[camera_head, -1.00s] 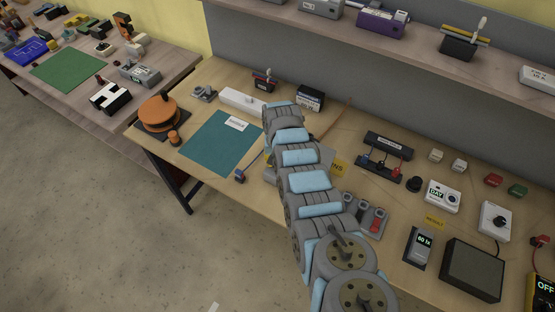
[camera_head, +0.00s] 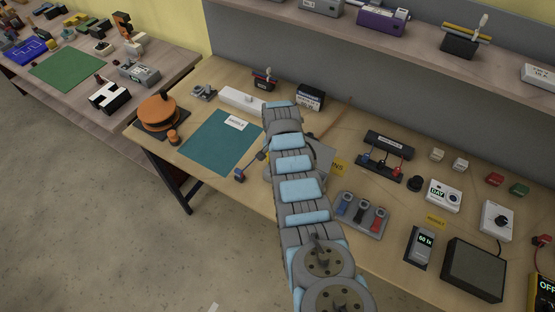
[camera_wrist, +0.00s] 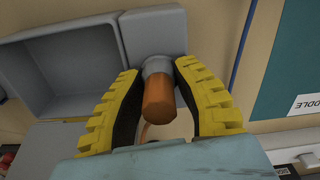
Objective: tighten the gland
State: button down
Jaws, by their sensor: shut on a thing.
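In the wrist view, a grey box (camera_wrist: 50,68) with an open recess fills the upper left. A short grey gland (camera_wrist: 157,64) stands out from its block-shaped end, and a thick orange cylinder (camera_wrist: 160,98) sticks out of the gland toward me. My gripper (camera_wrist: 158,72) has its yellow ribbed fingers on both sides of the gland, shut on it near the tips. In the head view my arm hides the gripper and the gland; part of the grey box (camera_head: 322,157) shows to the right of the arm.
A teal mat (camera_head: 213,143) lies left of my arm, with a blue-ended cable (camera_head: 240,175) at its right edge. A tray of coloured levers (camera_head: 361,215) and a dark panel (camera_head: 474,268) stand to the right. A shelf (camera_head: 400,45) overhangs the back.

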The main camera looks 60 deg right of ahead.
jog(key=shift+f, duration=0.1)
jog(key=shift+m, duration=1.7)
jog(key=shift+a+m, duration=0.1)
jog(key=shift+m, duration=2.3)
jog(key=c, duration=0.8)
grip_release()
